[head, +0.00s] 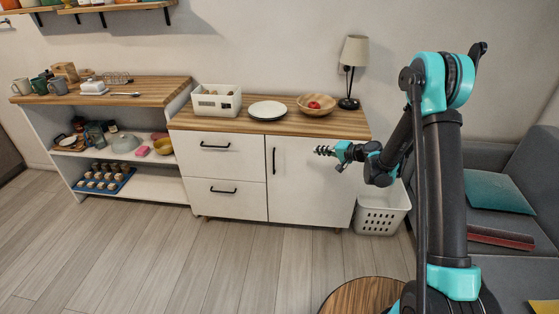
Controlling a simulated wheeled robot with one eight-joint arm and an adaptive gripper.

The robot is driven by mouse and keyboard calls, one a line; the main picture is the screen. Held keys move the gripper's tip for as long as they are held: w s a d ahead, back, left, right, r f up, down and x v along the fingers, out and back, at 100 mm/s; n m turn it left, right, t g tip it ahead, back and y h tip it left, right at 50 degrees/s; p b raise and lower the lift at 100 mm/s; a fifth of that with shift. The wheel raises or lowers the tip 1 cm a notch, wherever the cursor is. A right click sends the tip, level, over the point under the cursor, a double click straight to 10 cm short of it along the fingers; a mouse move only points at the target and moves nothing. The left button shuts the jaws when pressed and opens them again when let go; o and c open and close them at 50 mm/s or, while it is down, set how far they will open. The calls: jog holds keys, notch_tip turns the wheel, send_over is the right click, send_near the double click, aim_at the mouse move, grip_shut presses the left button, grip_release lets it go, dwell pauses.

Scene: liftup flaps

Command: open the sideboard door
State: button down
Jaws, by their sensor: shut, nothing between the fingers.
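The sideboard (185,127) is white with a wooden top and stands against the wall. Its door (310,185) is the right front panel, and it looks closed. A black vertical handle (274,161) sits near the door's left edge. My gripper (318,151) is shut and empty. It appears in front of the upper part of the door, to the right of the handle and apart from it, with its fingers pointing left. The door's upper right part is hidden behind my gripper and arm.
Two drawers (214,146) fill the sideboard's left half. A basket, plate, fruit bowl (318,104) and lamp (351,75) stand on top. A white laundry basket (381,212) is right of it. A round wooden table (360,291) is in front, a sofa right. Floor before the door is clear.

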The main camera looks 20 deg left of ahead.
jog(key=w+a+f+y, duration=0.2)
jog(key=a+f+y, duration=0.1)
jog(key=a+f, duration=0.3)
jog(key=m+y, duration=0.2)
send_near(271, 155)
jog(key=x, duration=0.5)
jog(key=shift+s+d+f, duration=0.1)
